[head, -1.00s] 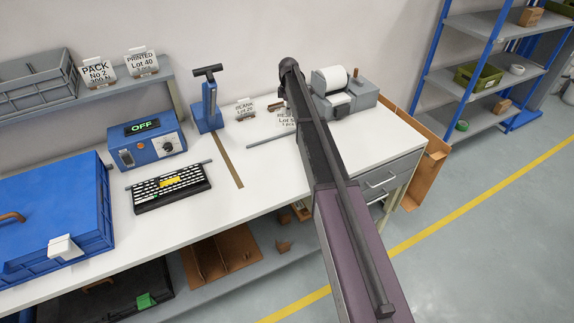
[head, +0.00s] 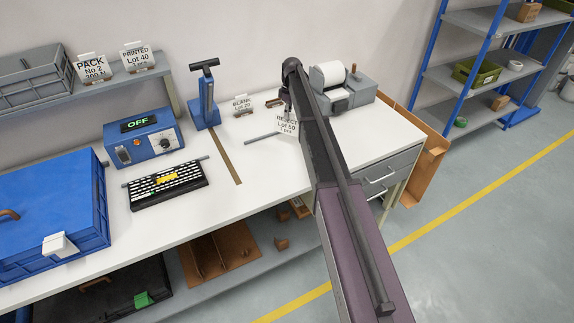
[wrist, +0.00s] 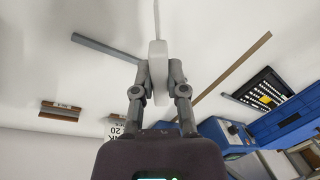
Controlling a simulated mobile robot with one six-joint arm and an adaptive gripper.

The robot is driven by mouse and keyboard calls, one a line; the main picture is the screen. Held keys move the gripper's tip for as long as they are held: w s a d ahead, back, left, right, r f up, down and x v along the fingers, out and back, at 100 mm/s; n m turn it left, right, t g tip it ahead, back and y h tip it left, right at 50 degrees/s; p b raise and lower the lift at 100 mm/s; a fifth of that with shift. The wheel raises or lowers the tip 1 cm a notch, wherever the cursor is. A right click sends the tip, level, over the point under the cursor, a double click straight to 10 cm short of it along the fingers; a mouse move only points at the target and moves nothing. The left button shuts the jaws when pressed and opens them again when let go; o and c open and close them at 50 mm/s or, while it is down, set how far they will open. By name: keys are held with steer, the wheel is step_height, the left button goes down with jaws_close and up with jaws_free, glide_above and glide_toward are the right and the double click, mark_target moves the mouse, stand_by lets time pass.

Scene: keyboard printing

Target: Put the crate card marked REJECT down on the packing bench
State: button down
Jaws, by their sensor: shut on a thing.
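The white REJECT Lot 50 card (head: 287,127) hangs below my gripper (head: 288,106) over the right part of the white packing bench (head: 250,178). The arm hides part of the card's right side. In the wrist view my gripper (wrist: 158,88) is shut on the pale grip (wrist: 157,62) of the card. The card shows there edge-on as a thin white strip (wrist: 156,18). I cannot tell whether its lower edge touches the bench.
A grey bar (head: 262,138) lies left of the card. The BLANK Lot 20 card (head: 242,105) and a small brown holder (head: 275,102) without a card stand behind. A grey label printer (head: 340,90) is at the back right. The bench front is clear.

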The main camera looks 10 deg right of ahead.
steer(key=s+m+y+b, duration=0.2)
steer(key=s+m+y, duration=0.2)
steer(key=s+m, duration=0.25)
steer(key=m+t+y+b, duration=0.35)
steer(key=m+t, duration=0.25)
steer(key=m, duration=0.4)
glide_above(294, 163)
steer(key=shift+a+r+n, duration=0.1)
steer(key=shift+r+n, duration=0.15)
steer(key=shift+r, duration=0.05)
steer(key=shift+f, duration=0.1)
step_height(294, 163, down, 10)
steer(key=b, duration=0.9)
steer(key=shift+b, duration=0.4)
steer(key=c, duration=0.8)
jaws_free()
